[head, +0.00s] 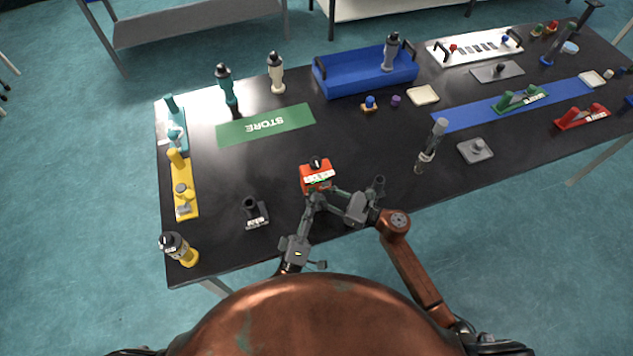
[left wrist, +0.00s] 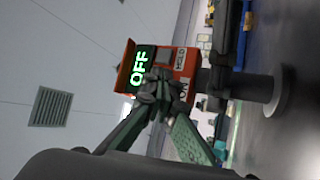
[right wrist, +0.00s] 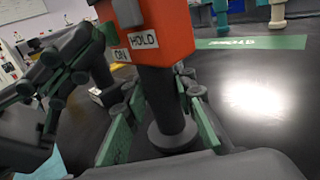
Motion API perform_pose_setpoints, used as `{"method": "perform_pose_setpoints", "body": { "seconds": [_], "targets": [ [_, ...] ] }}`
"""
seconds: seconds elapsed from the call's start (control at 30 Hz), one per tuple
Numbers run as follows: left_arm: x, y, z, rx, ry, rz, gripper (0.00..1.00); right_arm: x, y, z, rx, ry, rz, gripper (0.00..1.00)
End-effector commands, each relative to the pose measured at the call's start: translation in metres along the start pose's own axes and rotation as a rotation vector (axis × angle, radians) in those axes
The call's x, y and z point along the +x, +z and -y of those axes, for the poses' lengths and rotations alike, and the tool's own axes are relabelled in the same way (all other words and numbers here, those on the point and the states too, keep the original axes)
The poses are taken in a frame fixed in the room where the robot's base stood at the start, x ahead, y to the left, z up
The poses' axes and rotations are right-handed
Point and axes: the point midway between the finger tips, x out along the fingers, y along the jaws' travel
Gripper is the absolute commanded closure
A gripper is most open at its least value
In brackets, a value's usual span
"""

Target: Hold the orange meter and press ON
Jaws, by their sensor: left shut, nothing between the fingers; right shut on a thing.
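The orange meter (head: 317,172) is at the near middle of the table, upright on a dark handle (right wrist: 166,95) with a round foot. It also shows in the left wrist view (left wrist: 184,62), where its screen reads OFF in green beside HOLD and ON labels. My right gripper (right wrist: 165,112) is shut around the handle, below the orange body. My left gripper (left wrist: 158,88) is shut and empty, its fingertips at the meter's front near the ON label and partly covering that area. I cannot tell whether they touch it, or whether the foot rests on the table.
A dark holder (head: 254,213) stands left of the meter, and a yellow rack (head: 184,195) is farther left. A green STORE mat (head: 266,125) lies behind. A grey-black tool (head: 431,147) stands to the right. A blue bin (head: 350,78) is at the back. The table between is mostly clear.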

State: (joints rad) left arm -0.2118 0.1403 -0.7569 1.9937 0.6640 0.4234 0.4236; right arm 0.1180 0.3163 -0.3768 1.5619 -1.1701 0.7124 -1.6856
Motion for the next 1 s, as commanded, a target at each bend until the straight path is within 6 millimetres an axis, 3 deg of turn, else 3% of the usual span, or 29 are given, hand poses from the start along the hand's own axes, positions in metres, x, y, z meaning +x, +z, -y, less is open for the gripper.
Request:
{"method": "perform_pose_setpoints", "body": {
  "seconds": [1.0],
  "targets": [
    [-0.01,0.007,-0.007,-0.001,0.0,0.0,1.0,0.0,0.0,0.0,0.0,0.0,0.0,1.0]
  ]
}}
